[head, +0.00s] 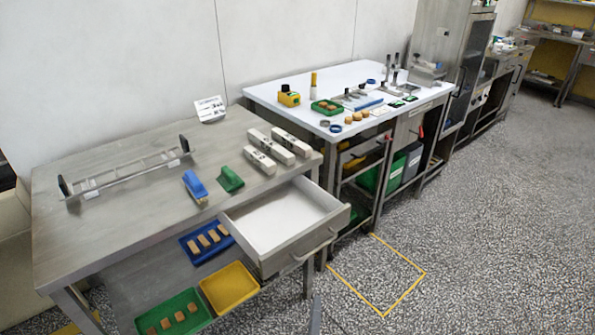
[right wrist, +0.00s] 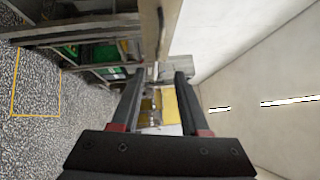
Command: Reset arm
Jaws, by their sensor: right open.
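My right gripper (right wrist: 158,78) shows in the right wrist view with its two dark fingers apart and nothing between them. Its fingers point away from the camera, past the side of a bench, with the pale wall on the right. In the head view only a thin grey sliver, perhaps part of my right gripper (head: 315,316), shows at the bottom edge, in front of the near bench and below the open drawer (head: 282,222). My left gripper is in neither view.
A white-topped bench (head: 290,78) stands beyond. The speckled floor (head: 480,210) at right is clear.

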